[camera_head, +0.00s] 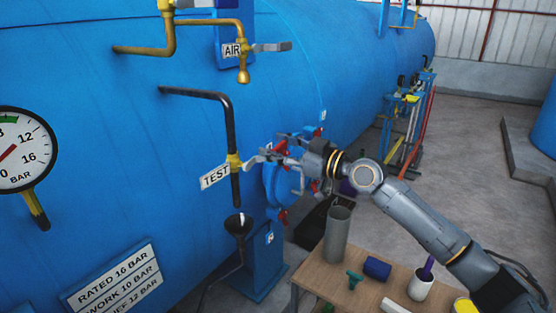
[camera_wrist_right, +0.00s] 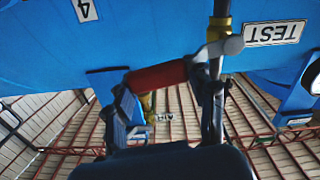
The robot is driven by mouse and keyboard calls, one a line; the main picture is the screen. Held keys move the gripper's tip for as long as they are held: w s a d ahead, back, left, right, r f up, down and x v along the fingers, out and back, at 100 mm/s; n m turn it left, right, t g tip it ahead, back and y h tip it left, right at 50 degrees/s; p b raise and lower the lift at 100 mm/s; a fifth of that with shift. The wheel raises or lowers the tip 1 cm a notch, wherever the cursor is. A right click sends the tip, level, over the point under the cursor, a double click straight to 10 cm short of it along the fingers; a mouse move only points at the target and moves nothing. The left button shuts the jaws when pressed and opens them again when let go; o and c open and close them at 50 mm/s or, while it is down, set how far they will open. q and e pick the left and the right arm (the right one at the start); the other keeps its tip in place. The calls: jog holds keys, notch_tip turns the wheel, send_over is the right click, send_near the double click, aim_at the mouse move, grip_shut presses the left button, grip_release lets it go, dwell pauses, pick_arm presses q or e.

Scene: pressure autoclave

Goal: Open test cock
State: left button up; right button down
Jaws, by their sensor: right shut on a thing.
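The test cock (camera_head: 234,161) has a yellow body on a black downpipe beside the white TEST label (camera_head: 215,176). Its lever (camera_head: 254,160) points right, roughly across the pipe. My right gripper (camera_head: 282,156) is shut on the lever from the right. In the right wrist view, the TEST label (camera_wrist_right: 275,33) appears upside down. There, a red grip (camera_wrist_right: 158,77) lies between the two fingers of the right gripper (camera_wrist_right: 168,92), and a grey lever end meets the pipe by the cock's yellow body (camera_wrist_right: 219,28). My left gripper is not in view.
A black funnel (camera_head: 238,224) stands under the pipe's outlet. The AIR cock (camera_head: 243,47) hangs above. The blue vessel (camera_head: 110,110) fills the left. A wooden table (camera_head: 337,287) with a grey cylinder (camera_head: 338,233) and small items stands below my right arm.

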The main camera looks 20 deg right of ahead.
jog(key=n+b, duration=0.1)
jog(key=r+n+b, duration=0.1)
jog(key=b, duration=0.1)
jog(key=shift+s+a+r+n, duration=0.25)
jog(key=shift+a+r+n, duration=0.05)
jog(key=shift+a+n, duration=0.1)
jog(key=shift+s+a+r+n+b, duration=0.15)
jog(key=shift+r+n+b, duration=0.15)
jog(key=shift+n, duration=0.2)
jog(key=shift+s+a+r+n+b, duration=0.15)
jog(key=shift+r+n, duration=0.2)
jog(key=shift+n, duration=0.1)
jog(key=shift+s+a+r+n+b, duration=0.15)
jog(key=shift+r+n, duration=0.15)
jog(key=shift+n, duration=0.15)
pick_arm(q)
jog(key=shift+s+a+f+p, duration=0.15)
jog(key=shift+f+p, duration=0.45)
jog(key=shift+p, duration=0.15)
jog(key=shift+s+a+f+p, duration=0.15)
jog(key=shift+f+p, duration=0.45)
jog(key=shift+p, duration=0.1)
pick_arm(e)
jog(key=s+a+r+n, duration=0.2)
jog(key=s+a+n, duration=0.2)
jog(key=n, duration=0.6)
jog(key=shift+s+a+r+n, duration=0.15)
jog(key=shift+a+r+n, duration=0.15)
jog(key=shift+a, duration=0.5)
